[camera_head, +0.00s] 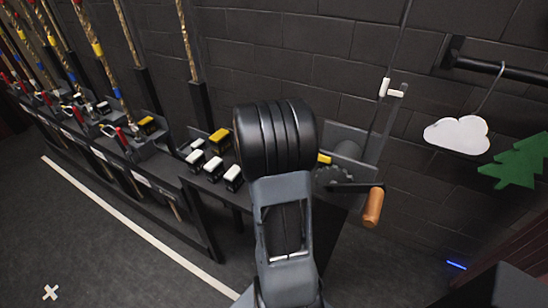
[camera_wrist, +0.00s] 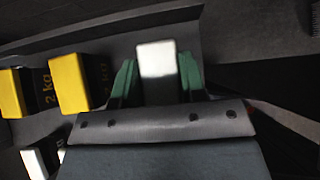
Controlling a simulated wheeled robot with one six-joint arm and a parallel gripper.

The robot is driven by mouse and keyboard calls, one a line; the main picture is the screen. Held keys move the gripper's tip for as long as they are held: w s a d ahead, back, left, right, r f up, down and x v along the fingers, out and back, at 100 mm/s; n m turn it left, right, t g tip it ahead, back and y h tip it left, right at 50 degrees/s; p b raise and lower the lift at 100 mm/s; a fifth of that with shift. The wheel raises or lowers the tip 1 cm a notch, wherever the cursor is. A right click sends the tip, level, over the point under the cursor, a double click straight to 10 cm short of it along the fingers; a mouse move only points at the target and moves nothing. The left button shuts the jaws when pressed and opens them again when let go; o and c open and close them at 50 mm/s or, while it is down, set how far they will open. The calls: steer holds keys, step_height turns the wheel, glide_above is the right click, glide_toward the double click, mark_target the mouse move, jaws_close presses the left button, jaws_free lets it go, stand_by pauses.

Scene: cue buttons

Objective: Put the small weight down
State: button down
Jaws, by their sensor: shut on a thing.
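The small weight (camera_wrist: 156,60) has a pale white face and sits between the green pads of my gripper (camera_wrist: 157,76) in the wrist view. My gripper is shut on it, with one pad on each side. It is over or near a dark grey surface; I cannot tell whether the weight touches it. In the head view, my dark arm hides the gripper and the held weight.
Yellow weights (camera_wrist: 71,82) marked 2 kg stand left of my gripper. Several white-topped weights (camera_head: 213,167) and a yellow one (camera_head: 219,138) sit on the dark bench left of my arm. A wooden-handled crank (camera_head: 373,207) is at right, near a hanging cloud (camera_head: 457,135).

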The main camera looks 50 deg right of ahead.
steer(key=f, duration=0.1)
steer(key=f+b, duration=0.1)
steer(key=shift+w+d+f, duration=0.25)
steer(key=shift+d+f, duration=0.1)
steer(key=shift+f, duration=0.55)
steer(key=shift+f+b, duration=0.2)
steer(key=shift+b, duration=0.2)
steer(key=c, duration=0.7)
jaws_free()
steer(key=shift+s, duration=0.1)
